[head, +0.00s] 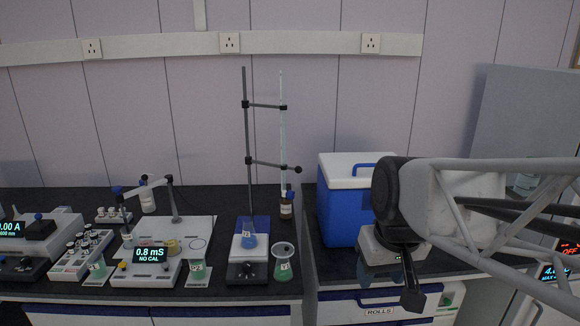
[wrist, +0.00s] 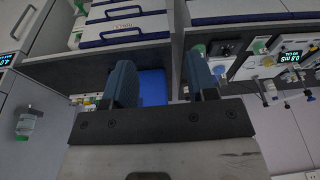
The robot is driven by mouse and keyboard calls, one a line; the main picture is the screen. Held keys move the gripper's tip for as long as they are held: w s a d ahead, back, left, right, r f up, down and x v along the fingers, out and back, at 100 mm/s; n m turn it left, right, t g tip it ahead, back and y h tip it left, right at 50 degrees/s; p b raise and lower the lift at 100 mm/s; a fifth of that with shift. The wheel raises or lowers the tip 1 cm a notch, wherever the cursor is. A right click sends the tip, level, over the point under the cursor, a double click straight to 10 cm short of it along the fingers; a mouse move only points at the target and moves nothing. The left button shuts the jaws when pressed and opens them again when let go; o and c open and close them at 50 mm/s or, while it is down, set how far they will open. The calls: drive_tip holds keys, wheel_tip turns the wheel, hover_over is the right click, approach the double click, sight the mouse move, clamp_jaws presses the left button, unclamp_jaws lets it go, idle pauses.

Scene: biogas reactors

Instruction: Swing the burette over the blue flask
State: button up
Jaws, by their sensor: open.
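The burette (head: 283,140) is a thin, clear upright tube held by two dark clamp arms on a stand rod (head: 247,140). A round dark knob (head: 298,169) sits at the right end of the lower clamp arm. The blue flask (head: 249,240) stands on the white plate of a stirrer (head: 249,262) near the rod's foot. My gripper (head: 411,298) is to the right in the head view, apart from the stand. The wrist view shows its two fingers (wrist: 162,85) spread and empty.
A blue cool box (head: 338,205) with a white lid stands between stand and arm. A green flask with a funnel (head: 283,262) stands right of the stirrer. A meter (head: 150,256) and vial rack (head: 82,254) are left. Room above the bench is open.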

drive_tip(key=w+a+r+n+y, duration=0.15)
drive_tip(key=w+r, duration=0.25)
drive_tip(key=w, duration=0.9)
drive_tip(key=w+a+r+n+y, duration=0.1)
drive_tip(key=w+a+r+n, duration=0.15)
drive_tip(key=w, duration=1.05)
drive_tip(key=w+a+n+g+y, duration=0.1)
drive_tip(key=w+n, duration=0.3)
drive_tip(key=w, duration=1.9)
drive_tip(key=shift+w+a+f+n+y, duration=0.25)
drive_tip(key=shift+a+f+n+y, duration=0.2)
drive_tip(key=shift+a, duration=0.2)
drive_tip(key=shift+x, duration=3.85)
drive_tip(key=shift+c, duration=0.4)
clamp_jaws()
